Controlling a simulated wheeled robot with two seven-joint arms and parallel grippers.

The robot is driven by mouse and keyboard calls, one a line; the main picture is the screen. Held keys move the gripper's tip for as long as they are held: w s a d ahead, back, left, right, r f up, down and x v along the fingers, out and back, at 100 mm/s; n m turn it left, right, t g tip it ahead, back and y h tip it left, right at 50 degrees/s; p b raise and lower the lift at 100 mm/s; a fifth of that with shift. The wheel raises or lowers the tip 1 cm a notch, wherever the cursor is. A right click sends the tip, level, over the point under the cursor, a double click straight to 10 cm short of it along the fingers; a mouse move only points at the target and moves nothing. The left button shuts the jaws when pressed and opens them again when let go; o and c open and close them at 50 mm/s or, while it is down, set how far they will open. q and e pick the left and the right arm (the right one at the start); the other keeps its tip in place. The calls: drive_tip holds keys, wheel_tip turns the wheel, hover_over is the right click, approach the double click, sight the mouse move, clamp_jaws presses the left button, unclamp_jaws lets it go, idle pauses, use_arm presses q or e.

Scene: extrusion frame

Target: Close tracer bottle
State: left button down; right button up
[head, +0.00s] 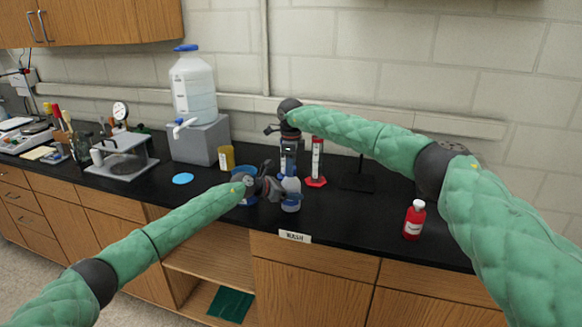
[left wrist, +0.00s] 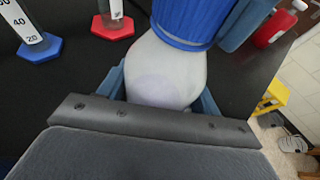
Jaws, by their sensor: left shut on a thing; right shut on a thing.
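The tracer bottle (head: 291,199) is a pale, translucent bottle standing near the counter's front edge. It fills the middle of the left wrist view (left wrist: 165,70). My left gripper (head: 280,190) is shut on its body from the left. A ribbed blue cap (left wrist: 190,18) is at the bottle's mouth in the left wrist view. My right gripper (head: 289,172) reaches down from above and is shut on this cap; one finger shows beside it. The cap appears to touch the bottle, but I cannot tell whether it is threaded on. My grippers partly hide both in the head view.
A graduated cylinder on a red base (head: 316,180) stands close behind. One on a blue base (left wrist: 38,47) is beside it. A red bottle (head: 414,222) stands at the right. A blue disc (head: 182,179) and yellow container (head: 226,157) are at left.

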use_arm(q)
drive_tip(key=shift+s+d, duration=0.1)
drive_tip(key=shift+d, duration=0.05)
use_arm(e)
drive_tip(key=m, duration=1.3)
drive_tip(key=shift+m, duration=0.3)
drive_tip(key=o, duration=1.1)
drive_tip(key=shift+r, duration=0.1)
drive_tip(key=shift+r, duration=2.15)
drive_tip(key=shift+c, duration=0.5)
